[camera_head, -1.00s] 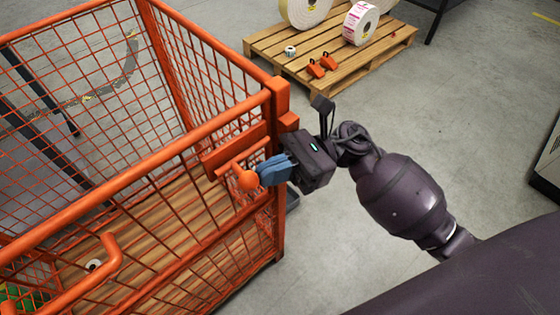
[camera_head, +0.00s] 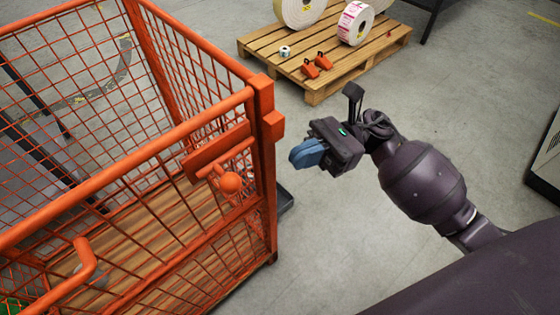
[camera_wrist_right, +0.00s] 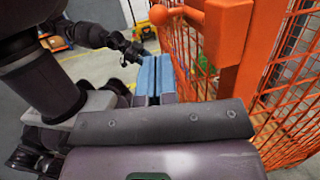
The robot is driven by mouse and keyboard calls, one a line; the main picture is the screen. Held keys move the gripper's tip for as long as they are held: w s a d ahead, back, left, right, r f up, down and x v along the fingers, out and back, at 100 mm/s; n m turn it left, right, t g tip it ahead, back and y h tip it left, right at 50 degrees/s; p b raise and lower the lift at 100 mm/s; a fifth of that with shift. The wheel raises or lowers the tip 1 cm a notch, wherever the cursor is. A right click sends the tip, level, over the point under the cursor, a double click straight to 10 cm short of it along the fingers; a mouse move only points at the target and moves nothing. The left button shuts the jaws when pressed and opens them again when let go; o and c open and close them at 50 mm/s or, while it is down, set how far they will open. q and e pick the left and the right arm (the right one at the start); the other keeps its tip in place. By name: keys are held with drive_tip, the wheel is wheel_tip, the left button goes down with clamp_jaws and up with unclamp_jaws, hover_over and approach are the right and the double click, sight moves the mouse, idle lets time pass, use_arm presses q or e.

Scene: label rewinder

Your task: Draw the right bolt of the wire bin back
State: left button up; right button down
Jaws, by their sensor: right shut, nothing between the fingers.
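The wire bin (camera_head: 130,170) is orange mesh with a tubular frame and fills the left of the head view. Its right bolt (camera_head: 230,183), with an orange ball knob, sits just left of the right corner post; the knob also shows at the top of the right wrist view (camera_wrist_right: 159,14). My right gripper (camera_head: 306,153) has blue fingers, shut and empty, to the right of the post and apart from the knob. Its fingers lie together in the wrist view (camera_wrist_right: 155,76). A dark arm, seemingly my left, shows there with its gripper (camera_wrist_right: 138,54) too small to read.
A wooden pallet (camera_head: 262,46) with label rolls (camera_head: 356,22) and small orange items (camera_head: 318,64) stands at the back. A bent orange handle (camera_head: 86,262) is on the bin's front.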

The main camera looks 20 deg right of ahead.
drive_tip(key=shift+v, duration=2.45)
